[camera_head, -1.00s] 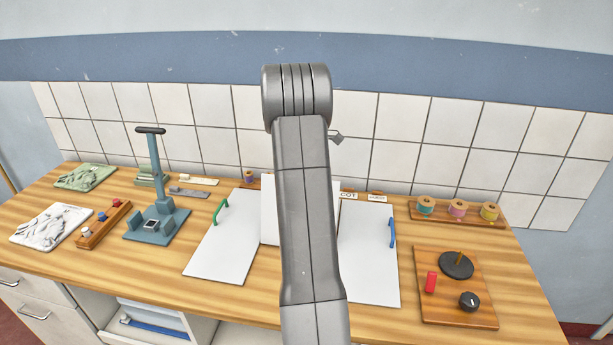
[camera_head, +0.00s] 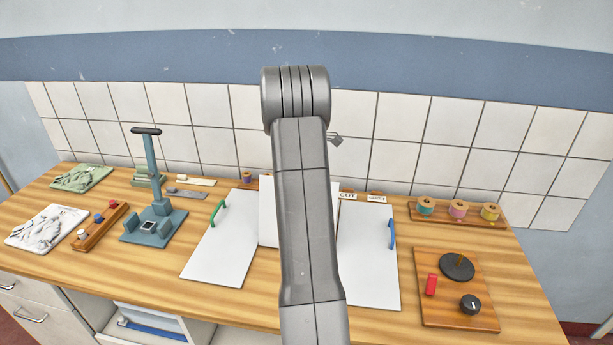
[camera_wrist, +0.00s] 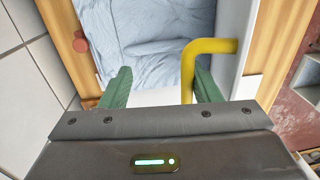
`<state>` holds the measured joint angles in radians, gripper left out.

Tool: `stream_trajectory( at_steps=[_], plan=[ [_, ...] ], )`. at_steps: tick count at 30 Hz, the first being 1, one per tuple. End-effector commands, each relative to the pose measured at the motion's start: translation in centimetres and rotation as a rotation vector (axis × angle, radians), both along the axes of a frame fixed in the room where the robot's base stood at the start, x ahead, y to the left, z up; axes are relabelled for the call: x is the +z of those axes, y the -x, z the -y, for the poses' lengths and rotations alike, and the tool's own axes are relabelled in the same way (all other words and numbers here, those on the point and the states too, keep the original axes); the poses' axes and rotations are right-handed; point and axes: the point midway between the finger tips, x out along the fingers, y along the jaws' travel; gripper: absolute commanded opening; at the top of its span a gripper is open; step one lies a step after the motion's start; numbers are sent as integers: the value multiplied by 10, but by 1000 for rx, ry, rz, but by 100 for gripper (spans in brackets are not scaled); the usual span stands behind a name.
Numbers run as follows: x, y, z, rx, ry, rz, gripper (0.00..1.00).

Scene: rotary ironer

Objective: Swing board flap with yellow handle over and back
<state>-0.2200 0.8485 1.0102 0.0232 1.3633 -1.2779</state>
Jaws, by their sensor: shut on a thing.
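The yellow handle (camera_wrist: 212,46) is a bent bar at the right of the middle in the wrist view. It reaches down to the right green finger of my gripper (camera_wrist: 163,86). My gripper is shut on the handle, though a gap shows beside the left finger. In the head view, my arm hides the gripper and the yellow handle. A white middle board (camera_head: 266,212) shows partly behind my arm, and how far it is tilted is unclear.
A white board with a green handle (camera_head: 217,211) lies left, another with a blue handle (camera_head: 391,234) right. A blue-grey stand (camera_head: 153,228) is farther left, a wooden knob board (camera_head: 456,288) far right. Blue cloth (camera_wrist: 150,35) lies beyond the fingers.

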Motion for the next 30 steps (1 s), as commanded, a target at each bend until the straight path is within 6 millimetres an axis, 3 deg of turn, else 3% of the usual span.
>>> stream_trajectory(
  at_steps=[7, 10, 11, 21, 30],
  plan=[
    [25, -7, 0, 0, -2, 27, 40],
    [47, -7, 1, -1, -2, 28, 38],
    [54, -8, 1, -1, -2, 28, 33],
    [123, -7, 1, -1, -1, 13, 33],
    [141, -7, 1, 0, 0, 6, 33]
  ],
)
